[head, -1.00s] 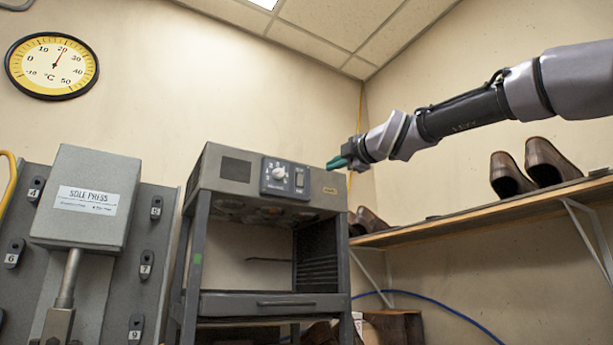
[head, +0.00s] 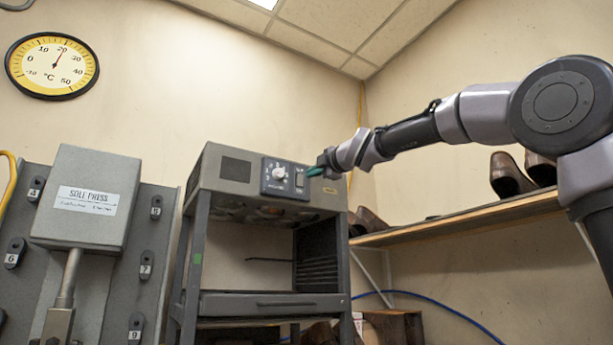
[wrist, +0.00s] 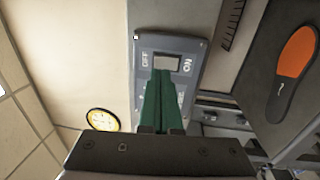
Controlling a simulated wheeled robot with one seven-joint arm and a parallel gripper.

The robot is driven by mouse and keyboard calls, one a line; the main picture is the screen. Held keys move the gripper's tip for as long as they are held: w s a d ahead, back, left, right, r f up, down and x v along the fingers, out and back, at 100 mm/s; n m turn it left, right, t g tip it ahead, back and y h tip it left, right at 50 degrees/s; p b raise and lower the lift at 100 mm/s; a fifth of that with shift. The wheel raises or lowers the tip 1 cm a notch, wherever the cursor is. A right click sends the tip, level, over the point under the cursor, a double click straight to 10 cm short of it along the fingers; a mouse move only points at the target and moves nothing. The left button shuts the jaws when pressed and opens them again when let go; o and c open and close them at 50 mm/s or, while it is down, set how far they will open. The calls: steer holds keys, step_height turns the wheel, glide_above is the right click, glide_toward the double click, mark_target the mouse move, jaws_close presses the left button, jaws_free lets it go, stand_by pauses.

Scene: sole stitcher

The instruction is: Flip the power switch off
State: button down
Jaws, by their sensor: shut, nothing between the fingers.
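The power switch (head: 299,179) is a small rocker on the right part of the dark control panel (head: 271,188), on the front of a grey machine. In the wrist view the switch (wrist: 166,63) is a pale rectangle between the labels OFF and ON. My gripper (head: 311,172) is shut and empty, its green fingertips close to the switch. In the wrist view the closed green fingers (wrist: 161,88) point at the switch, their tips at its lower edge. I cannot tell whether they touch it. The fingers hide the part of the panel below the switch.
A round dial (head: 281,173) sits left of the switch on the panel. A wooden shelf (head: 450,223) with brown shoes (head: 508,176) is on the right wall. A sole press (head: 88,195) stands at left. An orange insole (wrist: 298,58) shows in the wrist view.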

mark_target(301, 176)
steer(key=shift+x, duration=1.95)
steer(key=shift+w+r, duration=0.1)
steer(key=shift+r, duration=0.05)
